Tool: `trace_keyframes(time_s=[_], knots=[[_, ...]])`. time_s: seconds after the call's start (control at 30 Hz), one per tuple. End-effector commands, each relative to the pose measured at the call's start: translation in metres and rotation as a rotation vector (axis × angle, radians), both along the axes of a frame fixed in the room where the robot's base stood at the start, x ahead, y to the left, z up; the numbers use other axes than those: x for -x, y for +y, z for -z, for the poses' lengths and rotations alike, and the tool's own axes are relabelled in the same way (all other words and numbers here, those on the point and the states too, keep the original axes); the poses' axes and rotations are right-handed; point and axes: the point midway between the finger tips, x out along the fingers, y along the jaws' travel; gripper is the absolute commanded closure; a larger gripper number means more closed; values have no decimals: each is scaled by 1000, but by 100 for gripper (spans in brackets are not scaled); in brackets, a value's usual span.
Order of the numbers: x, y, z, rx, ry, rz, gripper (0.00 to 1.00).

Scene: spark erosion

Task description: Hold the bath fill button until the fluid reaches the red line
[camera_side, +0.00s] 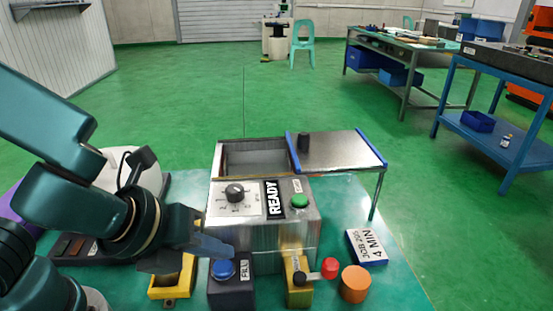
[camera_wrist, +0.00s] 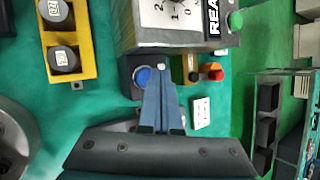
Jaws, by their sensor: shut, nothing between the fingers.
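The blue button (camera_side: 223,268) sits on a dark box (camera_side: 232,292) marked FILL in front of the metal machine. It also shows in the wrist view (camera_wrist: 143,76), just left of my fingers. My gripper (camera_side: 228,252) is shut and empty, its fingertips close above the button in the side view. In the wrist view my gripper (camera_wrist: 160,65) has its fingers together. I cannot tell whether they touch the button. The metal bath (camera_side: 217,160) is open at its left part. I cannot make out a fluid level or a red line in it.
A lid (camera_side: 340,150) with a dark knob covers the bath's right part. A READY panel (camera_side: 274,198) has a dial and a green button (camera_side: 299,202).

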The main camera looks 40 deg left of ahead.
Motion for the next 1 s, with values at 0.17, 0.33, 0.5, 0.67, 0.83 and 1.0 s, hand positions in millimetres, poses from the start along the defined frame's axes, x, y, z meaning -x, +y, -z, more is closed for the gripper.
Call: trace_keyframes(time_s=[0.17,0.33,0.5,0.67,0.83,1.0], knots=[[0,0,2,-1,1,0,100],[0,0,8,-2,2,0,100],[0,0,9,-1,1,0,100],[0,0,9,0,0,0,100],[0,0,10,-1,1,0,100],[0,0,12,-1,0,1,100]])
